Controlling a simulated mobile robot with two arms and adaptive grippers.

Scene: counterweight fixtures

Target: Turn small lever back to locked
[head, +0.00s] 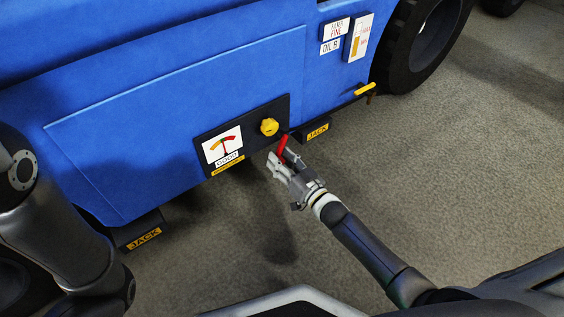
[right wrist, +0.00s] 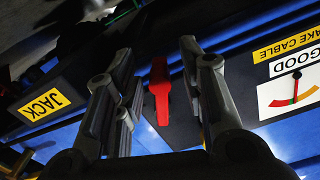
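The small red lever (head: 283,146) sits at the lower right end of a black panel (head: 248,127) on the blue machine. My right gripper (head: 279,156) is at the lever, with its fingers open. In the right wrist view, the lever (right wrist: 160,90) stands between the two spread fingers of the right gripper (right wrist: 156,52), with a visible gap on each side. The lever's pivot is hard to make out. My left arm shows at the left of the head view, but its gripper is out of view.
A yellow knob (head: 269,126) and a gauge (head: 222,146) marked GOOD are on the same panel. Black JACK blocks stand at the machine's lower edge, one (head: 317,130) close to the lever. A yellow handle (head: 365,89) sticks out farther right. The floor (head: 430,170) at right is clear.

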